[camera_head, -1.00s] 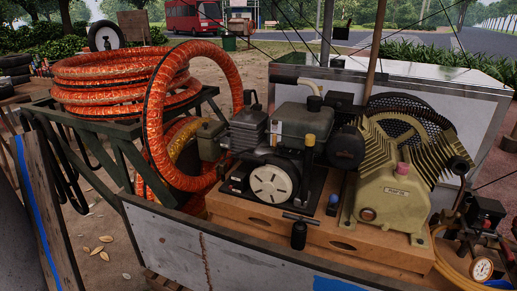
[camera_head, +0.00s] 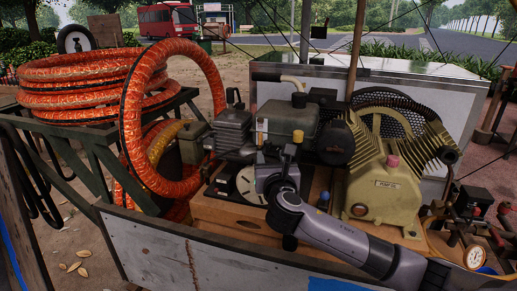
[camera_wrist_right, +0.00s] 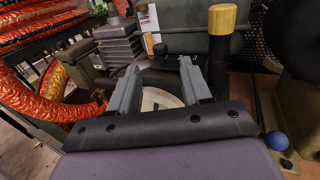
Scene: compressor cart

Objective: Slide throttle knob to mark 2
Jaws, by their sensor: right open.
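My right gripper (camera_head: 268,160) reaches over the engine (camera_head: 292,122) from the lower right. The white-faced round wheel (camera_head: 246,182) is partly hidden by my gripper. My left gripper is out of view.
The yellow-green pump (camera_head: 385,195) stands right of my gripper. A blue ball (camera_head: 324,197) sits between engine and pump. An orange hose coil (camera_head: 135,120) is at left. A grey side panel (camera_head: 160,250) runs along the front, and a gauge (camera_head: 474,257) is at lower right.

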